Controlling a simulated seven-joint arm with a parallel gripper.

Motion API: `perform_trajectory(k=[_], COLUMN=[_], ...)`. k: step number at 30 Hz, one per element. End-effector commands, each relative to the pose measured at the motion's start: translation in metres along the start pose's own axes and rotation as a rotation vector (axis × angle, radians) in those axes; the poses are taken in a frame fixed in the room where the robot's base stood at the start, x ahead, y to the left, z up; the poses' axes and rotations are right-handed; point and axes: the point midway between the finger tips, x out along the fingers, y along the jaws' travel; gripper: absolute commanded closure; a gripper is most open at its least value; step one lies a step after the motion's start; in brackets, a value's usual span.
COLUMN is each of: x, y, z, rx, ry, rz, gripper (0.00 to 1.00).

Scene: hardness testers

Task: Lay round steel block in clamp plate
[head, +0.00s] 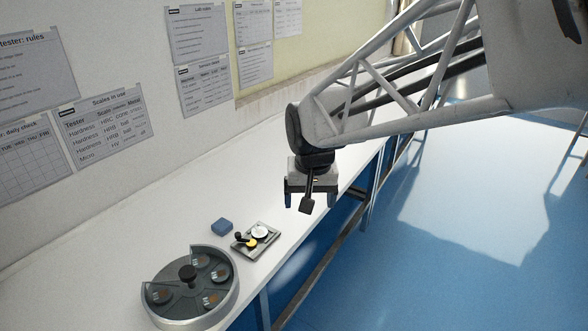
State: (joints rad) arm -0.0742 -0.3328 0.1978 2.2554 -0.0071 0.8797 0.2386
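A small dark grey plate (243,250) with a black knob or lever (240,237) lies on the bench and looks like the clamp plate. A pale round disc (260,231) and a small yellow disc (249,243) show on it. Several small round pieces (211,300) lie in the compartments of a round grey holder (225,311). I cannot tell which disc is the round steel block. My gripper (309,201) hangs above and to the right of the plate, well apart from it.
A small blue block (222,225) lies just behind the plate. The round holder has a dark central knob (187,272) and stands near the bench's front edge. The white bench (215,180) is clear further back along the wall. Blue floor lies to the right.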

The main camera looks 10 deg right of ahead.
Motion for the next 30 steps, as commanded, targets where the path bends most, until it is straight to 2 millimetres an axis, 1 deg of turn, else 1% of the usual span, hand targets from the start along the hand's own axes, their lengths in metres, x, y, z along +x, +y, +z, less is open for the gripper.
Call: perform_trajectory(k=[1, 6, 15, 18, 21, 24, 30], x=[-0.007, -0.023, -0.038, -0.040, -0.040, -0.040, -0.040], y=[0.006, 0.025, 0.052, 0.058, 0.062, 0.065, 0.066], z=[0.013, 0.054, 0.125, 0.143, 0.156, 0.163, 0.167], rx=[-0.007, -0.043, -0.103, -0.120, -0.130, -0.138, -0.142], ry=[0.010, 0.033, 0.072, 0.081, 0.088, 0.091, 0.092], rz=[-0.001, -0.001, 0.002, 0.004, 0.006, 0.007, 0.007], gripper=[0.16, 0.16, 0.16, 0.16, 0.16, 0.16, 0.16])
